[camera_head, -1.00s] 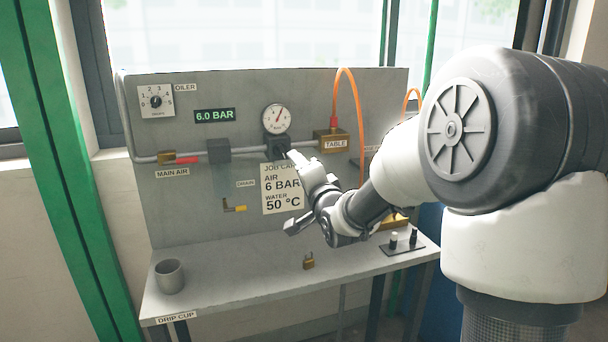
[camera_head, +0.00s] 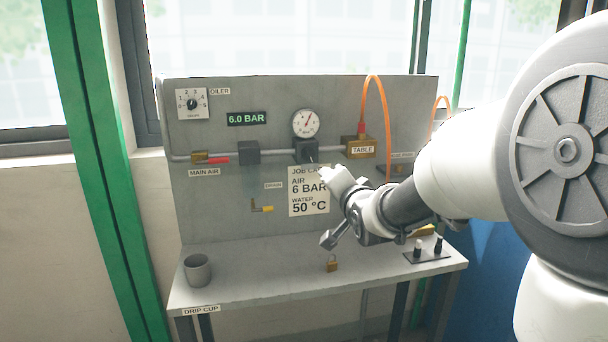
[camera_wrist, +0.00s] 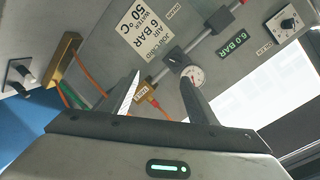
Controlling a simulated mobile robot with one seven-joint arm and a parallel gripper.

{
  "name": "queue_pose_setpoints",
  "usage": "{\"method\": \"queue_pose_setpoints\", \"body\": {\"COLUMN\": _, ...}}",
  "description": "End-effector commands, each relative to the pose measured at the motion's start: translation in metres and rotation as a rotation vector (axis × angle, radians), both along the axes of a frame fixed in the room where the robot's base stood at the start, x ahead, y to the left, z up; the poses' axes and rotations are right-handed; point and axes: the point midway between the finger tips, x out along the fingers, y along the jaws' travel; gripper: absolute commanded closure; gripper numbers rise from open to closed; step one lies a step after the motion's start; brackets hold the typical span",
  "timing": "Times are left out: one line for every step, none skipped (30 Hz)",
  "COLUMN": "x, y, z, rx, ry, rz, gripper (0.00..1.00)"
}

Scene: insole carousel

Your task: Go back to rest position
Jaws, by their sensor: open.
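My gripper (camera_head: 322,207) is in front of the grey panel, above the right half of the bench, with its fingers pointing to the left. It is open and holds nothing. In the wrist view its two fingers (camera_wrist: 158,98) stand apart, with the panel seen upside down between and beyond them. A part of my arm covers the right side of the panel in the head view.
The panel (camera_head: 225,225) bears a gauge (camera_head: 306,123), a job card (camera_head: 309,204), a main air valve (camera_head: 209,158) and orange hose (camera_head: 384,110).

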Motion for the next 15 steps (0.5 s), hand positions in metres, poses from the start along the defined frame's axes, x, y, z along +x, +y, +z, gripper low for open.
{"method": "queue_pose_setpoints", "body": {"x": -0.024, "y": -0.003, "z": 0.006, "rx": -0.107, "ry": 0.050, "rz": -0.002, "gripper": 0.47}}
{"method": "queue_pose_setpoints", "body": {"x": -0.040, "y": -0.008, "z": 0.004, "rx": -0.175, "ry": 0.095, "rz": -0.003, "gripper": 0.47}}
{"method": "queue_pose_setpoints", "body": {"x": -0.063, "y": -0.013, "z": 0.000, "rx": -0.262, "ry": 0.158, "rz": 0.003, "gripper": 0.47}}
{"method": "queue_pose_setpoints", "body": {"x": -0.082, "y": -0.018, "z": -0.002, "rx": -0.325, "ry": 0.206, "rz": 0.010, "gripper": 0.47}}
{"method": "queue_pose_setpoints", "body": {"x": -0.101, "y": -0.022, "z": -0.006, "rx": -0.382, "ry": 0.254, "rz": 0.021, "gripper": 0.47}}
{"method": "queue_pose_setpoints", "body": {"x": -0.126, "y": -0.027, "z": -0.011, "rx": -0.452, "ry": 0.317, "rz": 0.041, "gripper": 0.47}}
{"method": "queue_pose_setpoints", "body": {"x": -0.145, "y": -0.030, "z": -0.015, "rx": -0.499, "ry": 0.362, "rz": 0.059, "gripper": 0.47}}
{"method": "queue_pose_setpoints", "body": {"x": -0.164, "y": -0.033, "z": -0.019, "rx": -0.539, "ry": 0.404, "rz": 0.080, "gripper": 0.47}}
{"method": "queue_pose_setpoints", "body": {"x": -0.187, "y": -0.036, "z": -0.025, "rx": -0.585, "ry": 0.456, "rz": 0.110, "gripper": 0.47}}
{"method": "queue_pose_setpoints", "body": {"x": -0.204, "y": -0.038, "z": -0.029, "rx": -0.616, "ry": 0.491, "rz": 0.134, "gripper": 0.47}}
{"method": "queue_pose_setpoints", "body": {"x": -0.219, "y": -0.039, "z": -0.033, "rx": -0.642, "ry": 0.523, "rz": 0.159, "gripper": 0.47}}
{"method": "queue_pose_setpoints", "body": {"x": -0.238, "y": -0.040, "z": -0.037, "rx": -0.673, "ry": 0.560, "rz": 0.191, "gripper": 0.47}}
{"method": "queue_pose_setpoints", "body": {"x": -0.252, "y": -0.040, "z": -0.041, "rx": -0.691, "ry": 0.587, "rz": 0.217, "gripper": 0.47}}
{"method": "queue_pose_setpoints", "body": {"x": -0.265, "y": -0.040, "z": -0.045, "rx": -0.710, "ry": 0.610, "rz": 0.243, "gripper": 0.47}}
{"method": "queue_pose_setpoints", "body": {"x": -0.282, "y": -0.041, "z": -0.049, "rx": -0.733, "ry": 0.638, "rz": 0.278, "gripper": 0.47}}
